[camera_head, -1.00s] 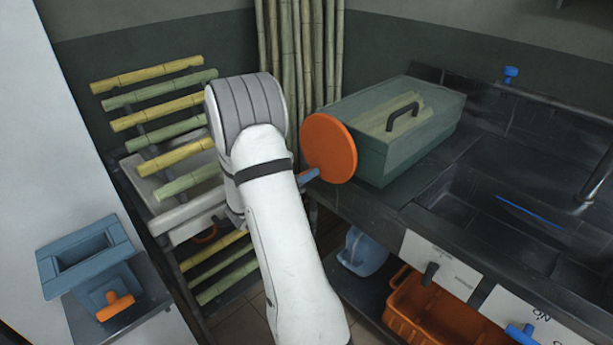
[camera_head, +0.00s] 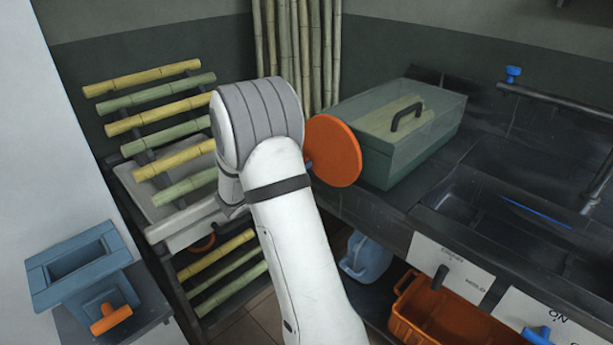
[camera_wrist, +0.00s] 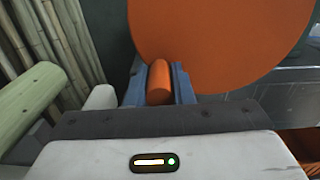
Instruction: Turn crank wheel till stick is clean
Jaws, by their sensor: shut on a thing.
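The crank wheel is a flat orange disc (camera_head: 336,152) on the near left end of a green press box (camera_head: 405,145) with a clear lid and a dark handle. Pale cane-coloured stick shapes (camera_head: 385,118) show dimly through the lid; I cannot tell whether any is clean. In the wrist view, the disc (camera_wrist: 225,45) fills the upper right. My gripper (camera_wrist: 160,78) has its blue fingers on either side of the wheel's orange crank handle (camera_wrist: 159,88) and is shut on it. In the head view, my arm hides most of the gripper and the handle.
A rack of cane sticks (camera_head: 155,130) stands left of my arm, with upright canes (camera_head: 325,50) behind. A blue press-like box (camera_head: 85,268) with an orange knob is at lower left. A sink (camera_head: 510,205), orange crate (camera_head: 440,315) and blue jug (camera_head: 366,255) are at right.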

